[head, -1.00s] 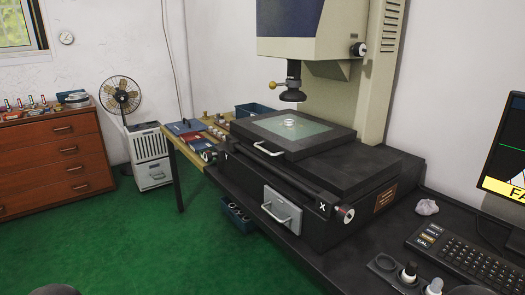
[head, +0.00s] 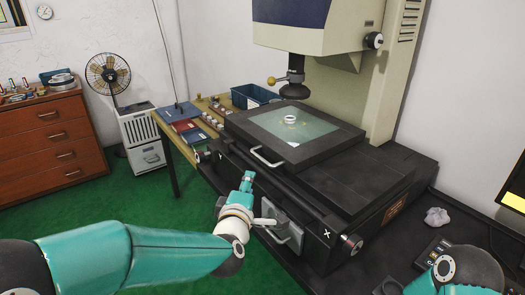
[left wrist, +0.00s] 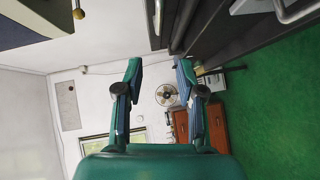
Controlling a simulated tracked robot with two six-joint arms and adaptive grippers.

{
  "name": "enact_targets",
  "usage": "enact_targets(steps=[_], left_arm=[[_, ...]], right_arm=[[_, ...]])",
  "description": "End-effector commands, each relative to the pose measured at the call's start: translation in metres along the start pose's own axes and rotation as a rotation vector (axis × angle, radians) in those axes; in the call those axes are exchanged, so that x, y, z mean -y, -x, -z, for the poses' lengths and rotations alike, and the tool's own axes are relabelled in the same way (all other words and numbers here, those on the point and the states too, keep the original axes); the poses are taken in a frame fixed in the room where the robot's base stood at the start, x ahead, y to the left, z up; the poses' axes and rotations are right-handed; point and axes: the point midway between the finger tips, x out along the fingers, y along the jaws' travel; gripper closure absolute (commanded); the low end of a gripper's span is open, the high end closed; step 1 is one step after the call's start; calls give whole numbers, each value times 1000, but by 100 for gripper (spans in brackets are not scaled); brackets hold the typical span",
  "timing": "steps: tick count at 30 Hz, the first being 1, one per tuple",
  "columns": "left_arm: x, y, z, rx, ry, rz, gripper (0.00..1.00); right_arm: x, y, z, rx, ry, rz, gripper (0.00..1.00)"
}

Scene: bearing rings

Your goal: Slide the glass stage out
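The glass stage (head: 335,137) is a dark frame with a greenish glass plate, under the machine's lens. A small metal ring (head: 292,119) sits on the glass. The stage's silver bar handle (head: 265,157) is on its front left edge. My left gripper (head: 247,178) is in front of the machine, just below and left of that handle and apart from it. In the left wrist view its fingers (left wrist: 160,72) are spread with nothing between them. Part of my right arm shows at the bottom right; its gripper does not show.
A second handle (head: 280,235) on a grey front panel is below the stage, partly behind my left wrist. A side table (head: 165,127) with boxes stands left of the machine. Green floor is clear at left.

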Motion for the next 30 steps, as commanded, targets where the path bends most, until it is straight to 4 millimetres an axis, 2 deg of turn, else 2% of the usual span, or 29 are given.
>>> enact_targets(steps=[5, 21, 30], left_arm=[[-2, -20, -6, 9, 2, -1, 62], [-2, -123, -11, 16, -2, 0, 62], [-1, -158, -13, 17, -3, -1, 62]], right_arm=[[1, 4, 0, 1, 0, 0, 24], [9, 25, 0, 1, 0, 0, 24], [12, 33, 0, 1, 0, 0, 24]])
